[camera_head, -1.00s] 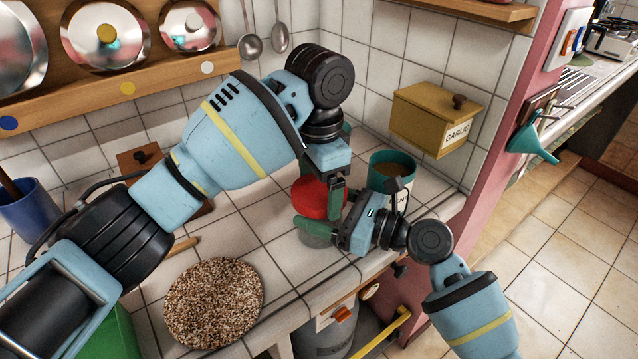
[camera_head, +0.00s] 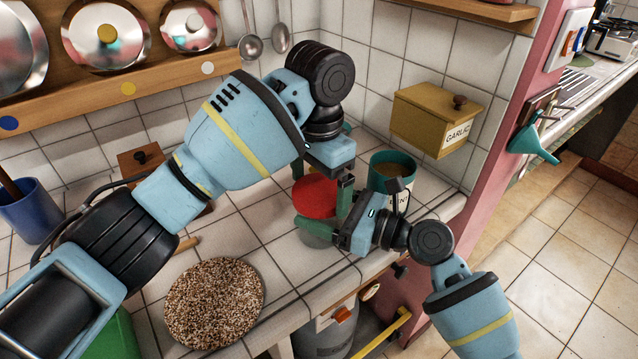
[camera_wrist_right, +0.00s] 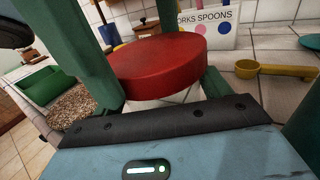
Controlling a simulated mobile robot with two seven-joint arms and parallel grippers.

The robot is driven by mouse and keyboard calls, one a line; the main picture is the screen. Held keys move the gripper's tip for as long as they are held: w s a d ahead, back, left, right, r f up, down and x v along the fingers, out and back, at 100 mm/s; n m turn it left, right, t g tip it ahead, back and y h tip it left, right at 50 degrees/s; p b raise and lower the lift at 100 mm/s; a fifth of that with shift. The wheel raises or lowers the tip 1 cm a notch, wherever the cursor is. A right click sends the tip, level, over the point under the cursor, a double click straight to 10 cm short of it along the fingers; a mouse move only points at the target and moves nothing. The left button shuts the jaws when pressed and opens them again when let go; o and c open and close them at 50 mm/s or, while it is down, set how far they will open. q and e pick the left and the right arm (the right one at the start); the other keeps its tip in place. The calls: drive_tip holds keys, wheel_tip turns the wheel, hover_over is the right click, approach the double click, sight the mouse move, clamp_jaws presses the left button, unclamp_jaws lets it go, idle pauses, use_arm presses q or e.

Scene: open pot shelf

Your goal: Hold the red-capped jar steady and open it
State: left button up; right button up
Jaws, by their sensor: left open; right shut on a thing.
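The jar (camera_head: 316,240) stands on the tiled counter near its front edge, its red cap (camera_head: 317,196) on top. The cap fills the middle of the right wrist view (camera_wrist_right: 160,66), with a thin pale strip of jar below it. My right gripper (camera_head: 325,228) is shut on the jar's body, below the cap, from the front right. My left gripper (camera_head: 326,172) is open just above the cap and points down. Its fingers are partly hidden by its own body, and I cannot tell whether they touch the cap.
A teal mint canister (camera_head: 392,168) stands close behind the jar on the right. A yellow garlic box (camera_head: 435,118) hangs on the wall. A speckled round mat (camera_head: 214,303) lies at the front left. A yellow measuring spoon (camera_wrist_right: 275,71) lies beyond the jar.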

sight(323, 191)
use_arm(q)
wheel_tip(323, 191, up, 4)
drive_tip(key=shift+r, duration=0.1)
drive_tip(key=m, duration=0.1)
drive_tip(key=r+m, duration=0.1)
drive_tip(key=m, duration=0.2)
drive_tip(key=shift+d+r, duration=0.15)
drive_tip(key=shift+d, duration=0.2)
drive_tip(key=m, duration=0.4)
drive_tip(key=shift+s+r, duration=0.1)
drive_tip(key=shift+r, duration=0.25)
use_arm(e)
drive_tip(key=shift+a, duration=0.1)
use_arm(q)
drive_tip(key=m, duration=0.2)
drive_tip(key=r+m, duration=0.1)
drive_tip(key=m, duration=0.3)
drive_tip(key=shift+a+r, duration=0.25)
drive_tip(key=shift+a, duration=0.05)
drive_tip(key=shift+f, duration=0.1)
drive_tip(key=shift+f, duration=3.95)
